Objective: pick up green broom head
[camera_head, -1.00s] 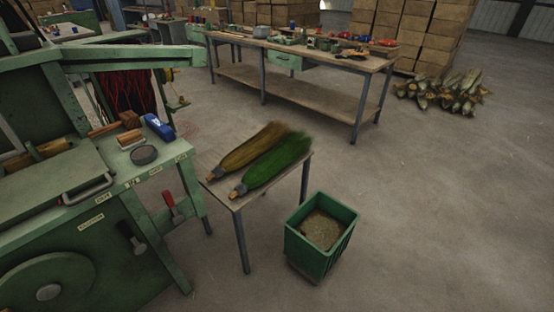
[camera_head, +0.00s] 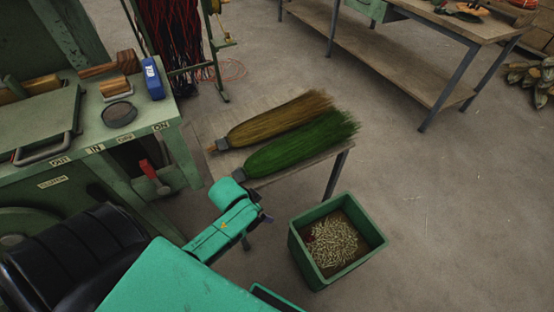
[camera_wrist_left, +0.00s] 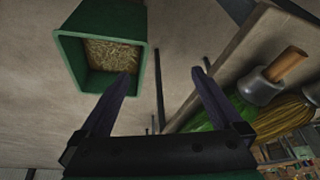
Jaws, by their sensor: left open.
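The green broom head (camera_head: 305,143) lies on a small wooden table, its bristles spreading to the upper right. Its grey collar end is just beyond my left gripper and arm in the head view. A tan broom head (camera_head: 280,118) lies alongside it, on the far side. My left gripper (camera_head: 262,220) is in front of the table's near edge, apart from the broom. In the left wrist view the open, empty fingers (camera_wrist_left: 163,72) show, with the green bristles (camera_wrist_left: 208,117) partly behind the right finger. A grey collar with a wooden peg (camera_wrist_left: 285,64) is to the right.
A green bin (camera_head: 372,262) with light pieces inside stands on the floor right of the gripper. The small table (camera_head: 205,125) is close to a green machine (camera_head: 100,145) at the left. A long workbench (camera_head: 385,62) stands behind. The floor at right is clear.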

